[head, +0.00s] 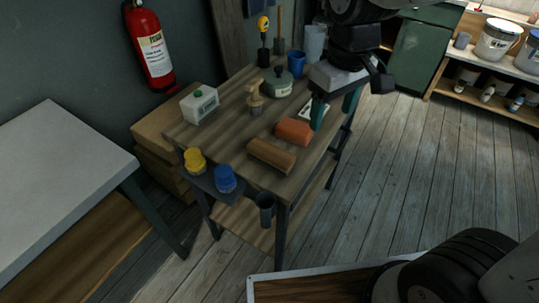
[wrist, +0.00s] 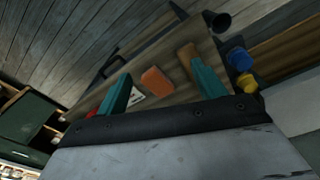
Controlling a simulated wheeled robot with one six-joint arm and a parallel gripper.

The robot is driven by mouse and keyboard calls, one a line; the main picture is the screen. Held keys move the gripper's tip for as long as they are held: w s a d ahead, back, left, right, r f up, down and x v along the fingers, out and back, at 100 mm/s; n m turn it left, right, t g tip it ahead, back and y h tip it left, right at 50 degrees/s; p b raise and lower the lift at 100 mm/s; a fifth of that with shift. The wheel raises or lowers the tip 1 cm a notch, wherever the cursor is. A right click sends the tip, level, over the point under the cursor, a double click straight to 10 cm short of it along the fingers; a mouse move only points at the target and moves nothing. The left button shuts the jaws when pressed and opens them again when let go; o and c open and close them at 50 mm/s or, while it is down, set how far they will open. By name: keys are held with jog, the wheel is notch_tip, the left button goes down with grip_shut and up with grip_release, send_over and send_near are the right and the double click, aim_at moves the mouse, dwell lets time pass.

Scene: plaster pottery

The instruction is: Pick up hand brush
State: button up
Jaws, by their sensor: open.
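I cannot tell for sure which item is the hand brush. A small upright wooden-handled piece with a greyish base (head: 255,98) stands near the middle of the wooden table (head: 228,118). A long brown wooden block (head: 271,154) lies near the table's front edge; it also shows in the wrist view (wrist: 187,56). My gripper (head: 333,116) is open and empty, its teal fingers spread above the table's right side. In the wrist view, an orange block (wrist: 156,81) appears between the fingers, apart from them. The upright piece is not clear in the wrist view.
Yellow (head: 195,161) and blue (head: 225,179) jars sit on a side ledge. A white-topped table (head: 55,175) is left; open floor lies right.

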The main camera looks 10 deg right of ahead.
aim_at(271, 150)
jog(key=w+a+f+n, duration=0.1)
jog(key=w+a+f, duration=0.1)
jog(key=a+f, duration=0.1)
jog(key=w+a+f+n, duration=0.1)
jog(key=w+a+f, duration=0.1)
jog(key=a, duration=0.2)
jog(key=w+a+f+n, duration=0.1)
jog(key=a+f, duration=0.2)
jog(key=shift+w+a+f+n+g, duration=0.3)
jog(key=shift+w+a+n, duration=0.05)
jog(key=shift+w+n, duration=0.05)
jog(key=f, duration=0.8)
jog(key=shift+s+a+f, duration=0.1)
jog(key=shift+a, duration=0.15)
jog(key=c, duration=1.1)
